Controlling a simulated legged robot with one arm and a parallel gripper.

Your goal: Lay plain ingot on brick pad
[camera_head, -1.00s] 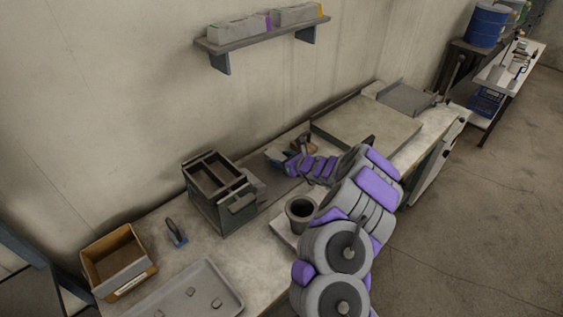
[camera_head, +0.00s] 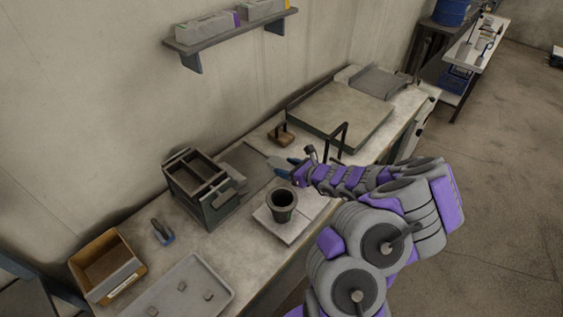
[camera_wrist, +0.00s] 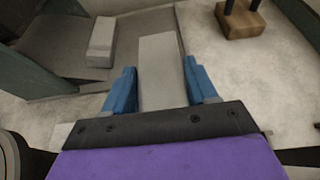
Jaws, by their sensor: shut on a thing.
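My gripper (camera_wrist: 161,88) has blue fingers on both sides of a plain grey ingot (camera_wrist: 160,62) and is shut on it. The ingot points away from the wrist; its near end is hidden by the gripper. In the head view my gripper (camera_head: 284,169) is over the bench, behind the dark pot (camera_head: 281,203). A pale, seamed slab (camera_head: 300,232), which looks like the brick pad, lies under the pot. Another grey bar (camera_wrist: 102,42) lies on a grey surface at left in the wrist view. I cannot tell whether the held ingot touches anything below.
A dark metal box (camera_head: 203,187) stands left of my gripper. A wooden block with dark handles (camera_head: 281,136) is behind it. A large flat-topped box (camera_head: 342,108) stands at the back right. A grey tray (camera_head: 190,288) and a cardboard bin (camera_head: 106,266) are at front left.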

